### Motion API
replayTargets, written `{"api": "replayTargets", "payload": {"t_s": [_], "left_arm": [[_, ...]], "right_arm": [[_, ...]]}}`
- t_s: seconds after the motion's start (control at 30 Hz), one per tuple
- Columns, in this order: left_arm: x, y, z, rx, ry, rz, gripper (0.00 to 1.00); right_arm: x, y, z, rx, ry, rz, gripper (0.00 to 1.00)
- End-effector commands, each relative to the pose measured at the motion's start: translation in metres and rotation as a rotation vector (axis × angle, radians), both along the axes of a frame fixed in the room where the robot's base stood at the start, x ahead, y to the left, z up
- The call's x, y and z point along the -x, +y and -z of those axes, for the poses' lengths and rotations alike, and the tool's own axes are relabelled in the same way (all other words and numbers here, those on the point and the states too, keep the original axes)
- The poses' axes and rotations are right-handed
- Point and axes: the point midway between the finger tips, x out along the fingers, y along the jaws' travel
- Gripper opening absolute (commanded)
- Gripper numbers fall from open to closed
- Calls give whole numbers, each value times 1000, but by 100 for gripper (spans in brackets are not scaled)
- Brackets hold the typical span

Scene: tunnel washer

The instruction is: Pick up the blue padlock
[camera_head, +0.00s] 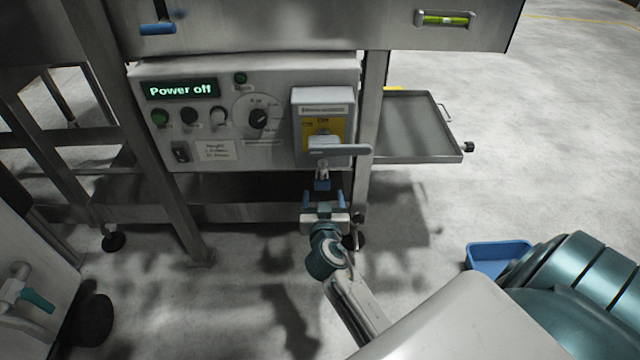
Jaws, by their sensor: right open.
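My right gripper (323,198) is just below the padlock in the picture, pointing at the panel. Its two blue fingers are apart, one to each side beneath the padlock, with nothing between them that I can make out. I cannot tell whether the fingers touch the padlock. My left gripper is not in view.
The control panel (225,155) reads "Power off" and sits under a metal frame. A metal tray (415,150) juts out to the right of it. A blue bin (497,254) stands on the floor at right. A vertical frame leg (368,120) stands right of the switch.

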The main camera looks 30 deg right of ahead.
Motion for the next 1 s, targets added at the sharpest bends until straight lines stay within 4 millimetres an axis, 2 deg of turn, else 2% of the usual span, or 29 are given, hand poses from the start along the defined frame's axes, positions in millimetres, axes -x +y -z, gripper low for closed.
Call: {"api": "replayTargets", "payload": {"t_s": [0.17,0.4,0.73,0.77,1.0], "left_arm": [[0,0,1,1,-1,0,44],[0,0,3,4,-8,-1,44],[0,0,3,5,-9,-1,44],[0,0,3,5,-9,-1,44],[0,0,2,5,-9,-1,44]], "right_arm": [[-12,-8,1,2,0,1,65],[-42,-25,4,2,1,0,65],[-49,-29,5,0,2,0,65],[-49,-29,5,0,2,0,62],[-49,-29,5,0,2,0,15]]}}
